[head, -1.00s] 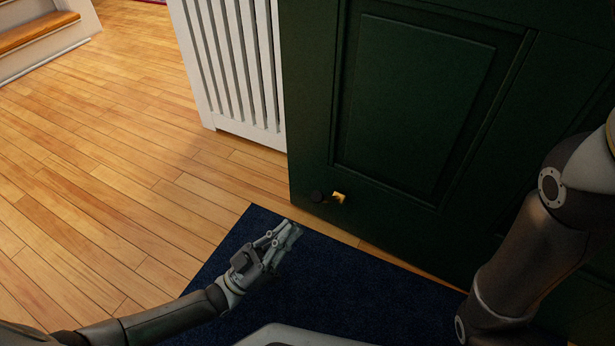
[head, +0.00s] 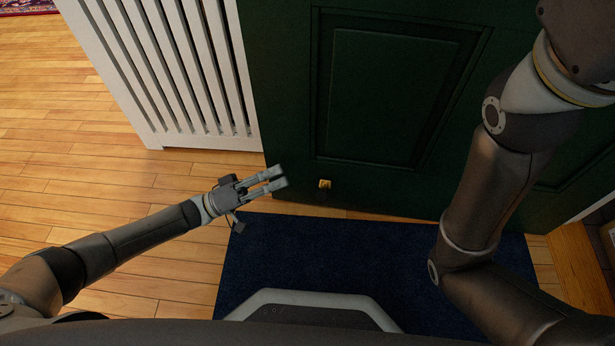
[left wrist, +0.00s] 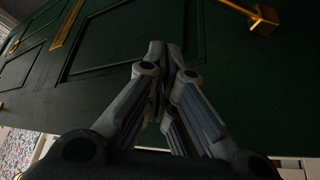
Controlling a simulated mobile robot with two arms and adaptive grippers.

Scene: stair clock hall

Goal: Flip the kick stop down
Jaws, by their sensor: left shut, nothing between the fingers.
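The kick stop (head: 325,184) is a small brass fitting low on the dark green door (head: 395,95). A dark tip shows just below the brass, but I cannot tell from this angle how far it is folded. My left gripper (head: 282,178) is to the left of the kick stop, apart from it. Its fingers are shut and empty, pointing right. In the left wrist view the shut fingers (left wrist: 165,46) show against the door, with a brass fitting (left wrist: 262,18) at the upper right; I cannot tell which fitting it is. My right gripper is out of view.
A blue mat (head: 275,250) lies on the wooden floor in front of the door. A white slatted cover (head: 185,75) stands left of the door. My right arm crosses the right side of the head view. Bare floor is free at the left.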

